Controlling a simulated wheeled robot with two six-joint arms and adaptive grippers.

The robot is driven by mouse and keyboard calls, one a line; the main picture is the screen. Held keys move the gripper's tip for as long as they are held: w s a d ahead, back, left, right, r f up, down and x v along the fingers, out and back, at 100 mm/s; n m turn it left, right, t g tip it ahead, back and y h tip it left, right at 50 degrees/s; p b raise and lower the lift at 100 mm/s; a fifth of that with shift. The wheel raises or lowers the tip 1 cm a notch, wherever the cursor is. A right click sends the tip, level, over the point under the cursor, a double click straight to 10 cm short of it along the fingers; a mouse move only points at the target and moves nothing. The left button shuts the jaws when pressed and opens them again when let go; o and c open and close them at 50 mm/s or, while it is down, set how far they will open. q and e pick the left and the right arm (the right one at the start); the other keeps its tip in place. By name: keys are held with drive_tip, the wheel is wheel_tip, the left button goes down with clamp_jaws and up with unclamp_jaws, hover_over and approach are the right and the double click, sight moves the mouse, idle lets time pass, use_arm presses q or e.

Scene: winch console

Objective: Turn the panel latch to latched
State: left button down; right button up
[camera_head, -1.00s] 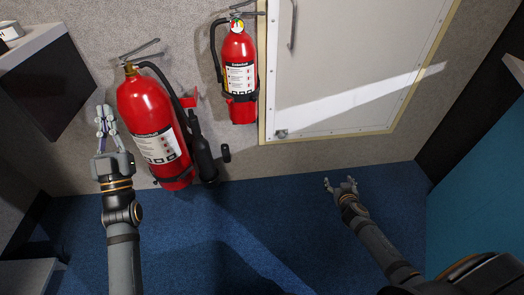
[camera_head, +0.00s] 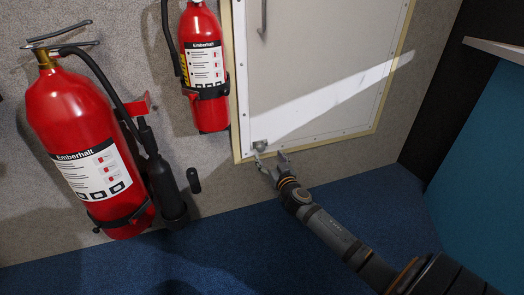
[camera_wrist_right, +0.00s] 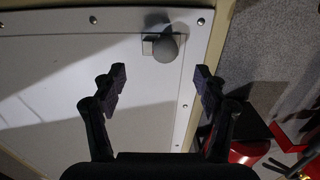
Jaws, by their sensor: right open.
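The panel latch (camera_head: 260,146) is a small grey piece at the lower left corner of the pale panel (camera_head: 310,60). In the right wrist view the latch (camera_wrist_right: 165,48) shows as a rounded grey knob beside a small square plate, beyond the fingertips and between their lines. My right gripper (camera_head: 271,160) is just below the latch in the head view; it also shows in the right wrist view (camera_wrist_right: 160,82), open and with nothing between its fingers. I cannot tell from the head view whether a finger touches the latch. My left gripper is out of view.
A large red extinguisher (camera_head: 85,145) and a smaller one (camera_head: 205,65) hang on the wall left of the panel. A bar handle (camera_head: 262,17) is higher on the panel. Blue carpet (camera_head: 230,235) lies below. A teal surface (camera_head: 485,170) stands at the right.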

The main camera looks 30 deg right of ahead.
sight(263, 147)
drive_tip(key=x, duration=0.6)
drive_tip(key=shift+w, duration=0.3)
drive_tip(key=c, duration=1.2)
